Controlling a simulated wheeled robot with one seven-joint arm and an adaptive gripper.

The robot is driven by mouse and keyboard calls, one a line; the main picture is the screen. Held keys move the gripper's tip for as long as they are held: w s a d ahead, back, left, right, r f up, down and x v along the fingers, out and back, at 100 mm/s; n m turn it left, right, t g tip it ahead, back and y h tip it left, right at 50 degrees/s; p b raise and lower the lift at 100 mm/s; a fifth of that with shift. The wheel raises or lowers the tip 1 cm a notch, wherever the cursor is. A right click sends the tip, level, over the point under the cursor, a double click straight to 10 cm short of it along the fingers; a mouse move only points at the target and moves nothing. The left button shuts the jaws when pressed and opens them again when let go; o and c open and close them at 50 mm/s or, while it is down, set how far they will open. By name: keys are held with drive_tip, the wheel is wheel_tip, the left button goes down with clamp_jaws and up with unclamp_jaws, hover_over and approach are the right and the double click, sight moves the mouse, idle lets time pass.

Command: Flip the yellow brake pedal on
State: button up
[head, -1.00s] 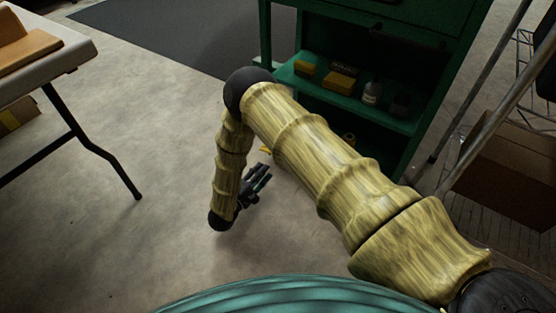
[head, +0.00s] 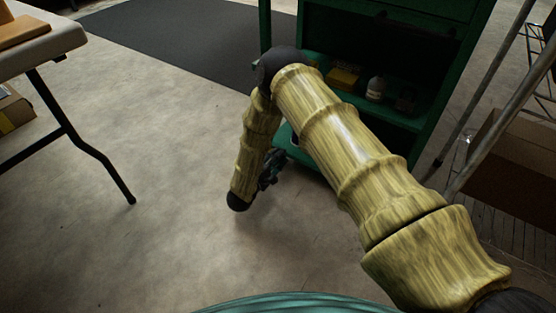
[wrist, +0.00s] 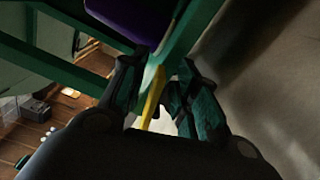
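A narrow yellow piece, likely the brake pedal (wrist: 152,102), shows in the wrist view between my gripper's fingers. It lies in front of the green frame of the cabinet. My gripper (wrist: 160,84) has its two dark fingers apart, one on each side of the yellow piece. I cannot tell whether either finger touches it. In the head view my gripper (head: 272,168) is low beside the lower left corner of the green cabinet (head: 398,147). The yellow piece is hidden there behind my arm.
Several small items, including a yellow box (head: 344,76) and a white bottle (head: 375,88), stand on the cabinet shelf. A folding table (head: 45,47) is at left, metal poles (head: 487,130) and a cardboard box (head: 508,165) at right. Concrete floor left of my arm is clear.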

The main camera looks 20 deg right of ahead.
clamp_jaws()
drive_tip(key=shift+r+p, duration=0.1)
drive_tip(key=shift+p, duration=0.2)
drive_tip(key=m+p, duration=0.1)
drive_tip(key=p, duration=0.1)
drive_tip(key=m+p, duration=0.2)
drive_tip(key=shift+s+f, duration=0.15)
drive_tip(key=shift+f, duration=0.25)
drive_tip(key=shift+f+m+p, duration=0.7)
drive_tip(key=shift+m+p, duration=0.3)
drive_tip(key=shift+m, duration=0.2)
unclamp_jaws()
drive_tip(key=shift+d, duration=0.1)
